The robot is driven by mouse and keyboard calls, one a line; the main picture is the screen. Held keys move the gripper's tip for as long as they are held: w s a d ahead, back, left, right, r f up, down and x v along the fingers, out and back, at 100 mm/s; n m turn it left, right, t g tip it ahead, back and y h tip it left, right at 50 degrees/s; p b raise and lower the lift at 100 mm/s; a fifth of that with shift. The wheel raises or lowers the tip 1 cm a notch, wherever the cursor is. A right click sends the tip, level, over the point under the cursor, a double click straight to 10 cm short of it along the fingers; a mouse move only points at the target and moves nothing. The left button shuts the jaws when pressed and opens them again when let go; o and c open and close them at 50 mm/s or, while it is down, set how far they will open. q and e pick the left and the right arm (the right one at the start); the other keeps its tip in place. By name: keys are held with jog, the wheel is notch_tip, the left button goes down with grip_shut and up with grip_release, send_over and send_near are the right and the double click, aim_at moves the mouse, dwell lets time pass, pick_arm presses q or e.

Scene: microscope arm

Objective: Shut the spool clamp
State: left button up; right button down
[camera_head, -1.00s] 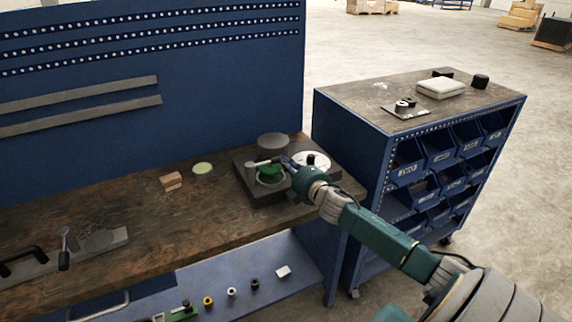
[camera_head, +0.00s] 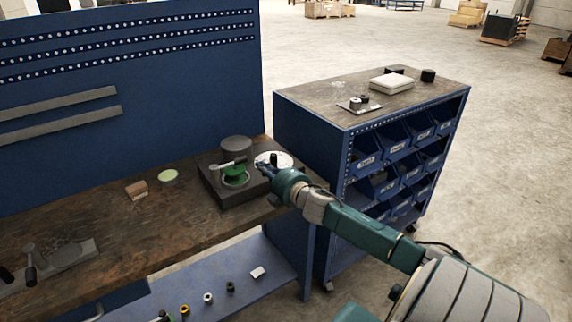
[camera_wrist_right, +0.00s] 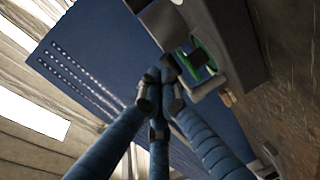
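The spool clamp (camera_head: 228,163) has a light lever arm with a knob at its left end, reaching over a green spool (camera_head: 236,180) on a dark base (camera_head: 209,182) at the bench's right end. Whether the arm touches the spool cannot be told. My right gripper (camera_head: 263,166) is just right of the clamp, apparently clear of the arm. In the right wrist view its blue fingers (camera_wrist_right: 161,75) come together at the tips with nothing visible between them. The green spool (camera_wrist_right: 203,55) and the base also show there, just beyond the tips. My left gripper is out of view.
A dark cylinder (camera_head: 236,145) and a pale disc with a black knob (camera_head: 281,158) stand close by the clamp. A small wooden block (camera_head: 137,190) and a pale green disc (camera_head: 168,175) lie left of it. A blue bin cabinet (camera_head: 310,128) stands to the right.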

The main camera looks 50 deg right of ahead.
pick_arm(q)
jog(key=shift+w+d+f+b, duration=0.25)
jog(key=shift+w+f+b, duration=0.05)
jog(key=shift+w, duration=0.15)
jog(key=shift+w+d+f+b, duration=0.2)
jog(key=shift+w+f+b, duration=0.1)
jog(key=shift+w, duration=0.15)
pick_arm(e)
jog(key=s+d, duration=0.3)
jog(key=s, duration=0.2)
jog(key=shift+s+d+r, duration=0.35)
jog(key=shift+d, duration=0.05)
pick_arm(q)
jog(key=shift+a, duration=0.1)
